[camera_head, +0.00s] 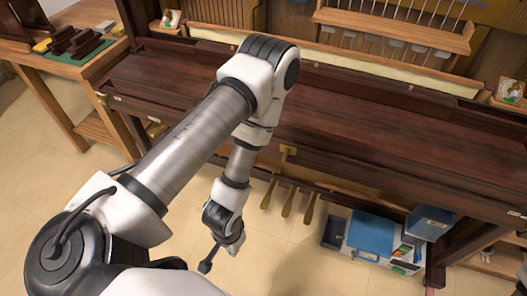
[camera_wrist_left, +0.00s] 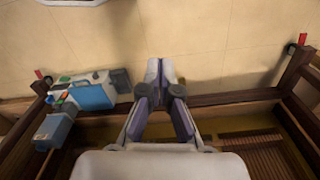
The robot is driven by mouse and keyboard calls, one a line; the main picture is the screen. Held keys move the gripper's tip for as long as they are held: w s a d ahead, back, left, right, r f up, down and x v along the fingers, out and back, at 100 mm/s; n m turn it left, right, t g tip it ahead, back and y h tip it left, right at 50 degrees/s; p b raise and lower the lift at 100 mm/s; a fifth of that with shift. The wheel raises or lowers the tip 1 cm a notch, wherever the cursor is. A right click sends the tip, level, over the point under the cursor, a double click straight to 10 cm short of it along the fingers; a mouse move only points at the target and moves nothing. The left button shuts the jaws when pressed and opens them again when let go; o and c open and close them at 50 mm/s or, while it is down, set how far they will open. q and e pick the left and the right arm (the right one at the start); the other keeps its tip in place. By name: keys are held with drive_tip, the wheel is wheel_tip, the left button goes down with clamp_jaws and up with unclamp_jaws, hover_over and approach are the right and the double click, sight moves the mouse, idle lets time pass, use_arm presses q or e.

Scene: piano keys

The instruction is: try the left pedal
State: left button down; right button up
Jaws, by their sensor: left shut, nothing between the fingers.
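Three brass-coloured pedals stick out under the dark wooden piano (camera_head: 345,160) in the head view. The left pedal (camera_head: 268,196) is the one nearest my arm; the middle pedal (camera_head: 288,204) and right pedal (camera_head: 310,208) stand beside it. My left gripper (camera_head: 207,266) points down over the floor, to the left and on the near side of the left pedal, apart from it. Its fingers are shut and empty, and their tips meet in the left wrist view (camera_wrist_left: 160,70). No pedal can be made out in the wrist view. My right gripper is not in view.
A blue-topped case (camera_head: 371,235) and a blue box (camera_head: 428,221) stand on the floor right of the pedals. A wooden bench (camera_head: 75,65) with a green mat stands at the left. The tiled floor (camera_head: 270,262) before the pedals is clear.

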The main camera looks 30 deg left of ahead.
use_arm(q)
drive_tip(key=w+f+b, duration=0.3)
drive_tip(key=f+b, duration=1)
drive_tip(key=f, duration=0.4)
drive_tip(key=w+f+b, duration=0.2)
drive_tip(key=f+b, duration=1.2)
drive_tip(key=f, duration=0.3)
drive_tip(key=w+a+f+m+b, duration=0.1)
drive_tip(key=w+a+f+b, duration=0.2)
drive_tip(key=w, duration=0.7)
drive_tip(key=w+a+f+b, duration=0.25)
drive_tip(key=w+f, duration=0.25)
drive_tip(key=w, duration=0.4)
drive_tip(key=shift+g, duration=0.6)
drive_tip(key=w+a+r+b, duration=0.1)
drive_tip(key=w+a+r, duration=0.1)
drive_tip(key=w+a, duration=0.1)
drive_tip(key=w+a+r, duration=0.2)
drive_tip(key=w, duration=0.4)
drive_tip(key=w+a+r+b, duration=0.1)
drive_tip(key=w+a+r, duration=0.1)
drive_tip(key=w+a, duration=0.1)
drive_tip(key=shift+w+a+b, duration=0.3)
drive_tip(key=shift+w+b, duration=0.05)
drive_tip(key=shift+w, duration=0.45)
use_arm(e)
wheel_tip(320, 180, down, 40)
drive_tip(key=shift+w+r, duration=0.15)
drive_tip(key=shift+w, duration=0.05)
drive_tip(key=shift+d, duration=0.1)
